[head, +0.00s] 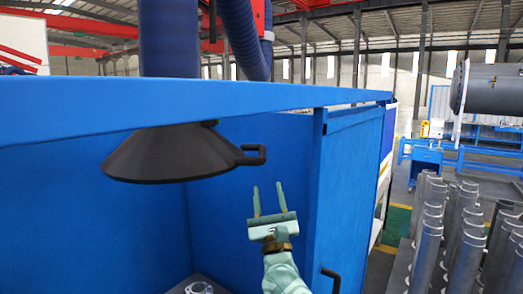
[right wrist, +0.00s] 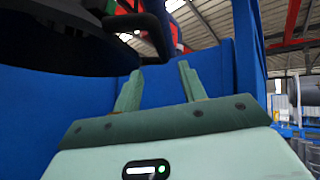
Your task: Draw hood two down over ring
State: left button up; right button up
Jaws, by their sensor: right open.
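The black cone-shaped hood (head: 165,158) hangs below the blue top beam, with a loop handle (head: 263,154) on its right side. In the right wrist view the hood (right wrist: 65,45) is a dark mass at upper left and its handle (right wrist: 162,42) shows near the fingertips. My right gripper (head: 268,186) is open and empty, fingers pointing up, below the handle and apart from it. Its two fingers also show in the right wrist view (right wrist: 160,68). A silver round part (head: 199,288), perhaps the ring, is mostly cut off at the bottom edge. My left gripper is out of view.
A blue booth wall (head: 70,210) stands behind the hood, and a blue panel (head: 345,190) with a black handle (head: 331,278) is right of my gripper. Several metal tubes (head: 430,240) stand at the far right. A blue hose (head: 240,35) rises above the beam.

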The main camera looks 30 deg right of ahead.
aim_at(263, 150)
jog(key=p+x, duration=0.3)
jog(key=x, duration=0.8)
jog(key=shift+s+r, duration=0.1)
jog(key=shift+r, duration=0.1)
jog(key=shift+w+d+r+p, duration=0.15)
jog(key=shift+w+r+p, duration=0.05)
jog(key=shift+w+p, duration=0.2)
jog(key=shift+s, duration=0.1)
grip_shut()
